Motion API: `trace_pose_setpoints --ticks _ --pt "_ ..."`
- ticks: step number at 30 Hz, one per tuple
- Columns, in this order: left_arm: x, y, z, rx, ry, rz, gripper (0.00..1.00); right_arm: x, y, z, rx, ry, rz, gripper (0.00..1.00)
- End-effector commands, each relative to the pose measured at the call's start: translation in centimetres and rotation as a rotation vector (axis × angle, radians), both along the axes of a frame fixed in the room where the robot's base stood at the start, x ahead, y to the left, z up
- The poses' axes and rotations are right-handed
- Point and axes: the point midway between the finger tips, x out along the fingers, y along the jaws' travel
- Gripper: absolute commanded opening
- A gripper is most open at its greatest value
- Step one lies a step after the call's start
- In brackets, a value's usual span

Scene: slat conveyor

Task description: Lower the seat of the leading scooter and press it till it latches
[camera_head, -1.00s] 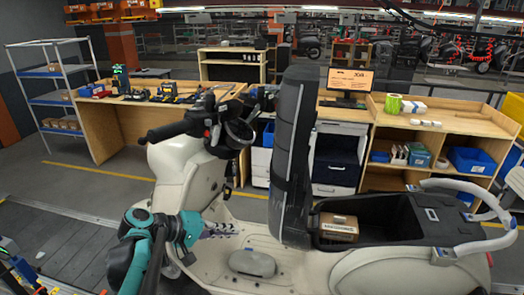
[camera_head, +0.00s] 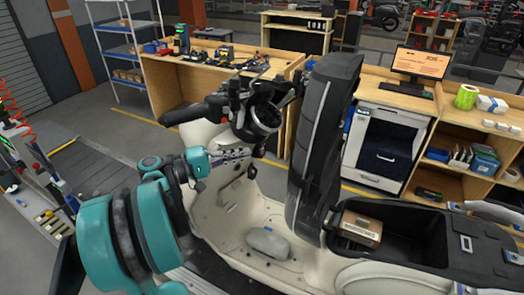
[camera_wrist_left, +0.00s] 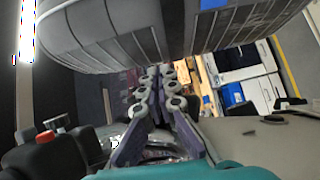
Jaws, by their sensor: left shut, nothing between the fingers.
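The scooter's seat (camera_head: 322,130) is dark and stands upright, hinged up in front of the open storage well (camera_head: 405,225). The cream scooter body (camera_head: 235,215) lies below it. My left gripper (camera_head: 246,153) is shut and empty, its fingers pointing right toward the seat, between the handlebar and the seat. In the head view a gap shows between fingertips and seat. In the left wrist view the shut fingers (camera_wrist_left: 160,76) show in the middle, with the large grey padded seat (camera_wrist_left: 110,38) across the top. My right gripper is not in view.
A small cardboard box (camera_head: 361,229) lies in the storage well. The black handlebar (camera_head: 212,107) is just above my left gripper. A wooden workbench (camera_head: 215,80) with tools and shelving with a monitor (camera_head: 421,65) stand behind the scooter.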

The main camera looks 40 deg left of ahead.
Motion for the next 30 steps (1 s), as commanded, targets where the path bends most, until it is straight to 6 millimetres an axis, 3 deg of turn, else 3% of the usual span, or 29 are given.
trace_pose_setpoints --ticks 12,19,30 --pt "7.5 -4.7 -0.3 0.0 0.001 -0.006 0.0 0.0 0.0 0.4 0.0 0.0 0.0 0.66" --pt "8.0 -7.6 -0.5 0.0 0.001 -0.003 0.0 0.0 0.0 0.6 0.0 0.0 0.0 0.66" --pt "8.2 -8.2 -0.6 0.001 0.002 0.0 0.0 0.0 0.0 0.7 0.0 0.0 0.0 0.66"
